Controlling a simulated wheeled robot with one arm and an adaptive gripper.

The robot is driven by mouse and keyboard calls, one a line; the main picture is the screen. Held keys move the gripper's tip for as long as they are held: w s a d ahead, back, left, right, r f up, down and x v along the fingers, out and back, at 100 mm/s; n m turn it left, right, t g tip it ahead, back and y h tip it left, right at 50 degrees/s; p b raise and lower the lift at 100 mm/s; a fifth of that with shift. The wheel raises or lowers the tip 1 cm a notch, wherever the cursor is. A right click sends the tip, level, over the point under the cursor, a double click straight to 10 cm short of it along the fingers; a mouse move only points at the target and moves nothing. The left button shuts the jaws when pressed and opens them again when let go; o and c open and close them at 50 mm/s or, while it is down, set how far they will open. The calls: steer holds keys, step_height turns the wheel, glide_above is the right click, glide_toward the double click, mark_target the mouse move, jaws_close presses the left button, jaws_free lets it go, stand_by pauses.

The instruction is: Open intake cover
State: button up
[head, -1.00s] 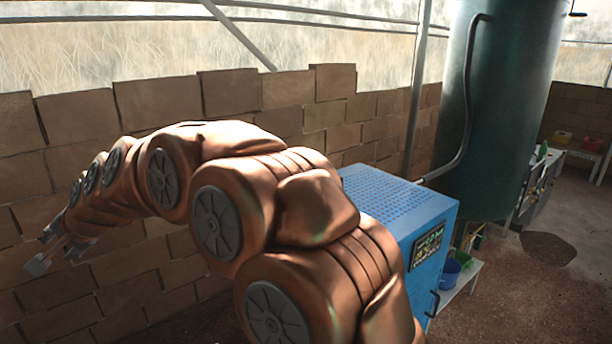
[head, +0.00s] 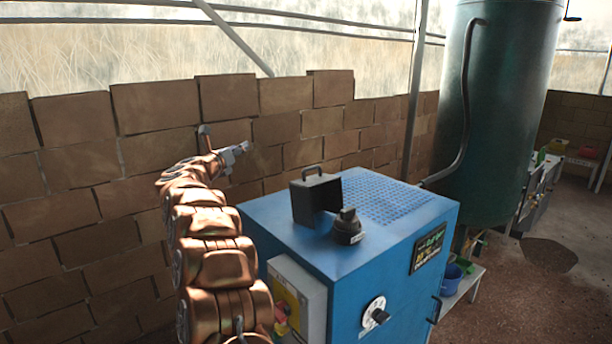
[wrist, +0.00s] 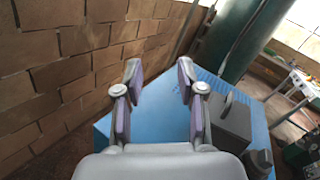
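The intake cover seems to be the dark box-shaped hood (head: 315,199) with a loop handle on top, on the blue machine (head: 290,238). I cannot tell whether it is open or shut. My gripper (head: 246,147) is beyond and left of the hood, higher up, in front of the brick wall. In the wrist view my gripper (wrist: 159,70) is open and empty, its two fingers wide apart over the blue top. The hood (wrist: 222,122) is just right of the right finger there, not touching as far as I can see.
A dark knob (head: 348,229) stands beside the hood. A grey box with a yellow panel (head: 290,292) and a dial (head: 375,311) are on the machine's sides. The brick wall (head: 70,200) runs close behind; a green tank (head: 495,110) stands at the right.

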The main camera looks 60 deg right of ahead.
mark_target(306, 170)
steer(key=s+d+f+m+g, duration=0.2)
steer(key=s+d+m+g, duration=0.1)
steer(key=s+d, duration=0.1)
steer(key=s+d+f+m+g+p, duration=0.1)
steer(key=s+d+f+m+g, duration=0.2)
steer(key=s+d+m, duration=0.1)
steer(key=s+d+f+m+g+p, duration=0.1)
steer(key=s+d+f+m+g, duration=0.2)
steer(key=s, duration=0.4)
steer(key=shift+s+d+g, duration=0.1)
steer(key=shift+d+g, duration=0.5)
steer(key=shift+d, duration=0.8)
steer(key=shift+s+d+f+p, duration=0.15)
steer(key=shift+d+p, duration=0.15)
steer(key=shift+d, duration=0.4)
jaws_close()
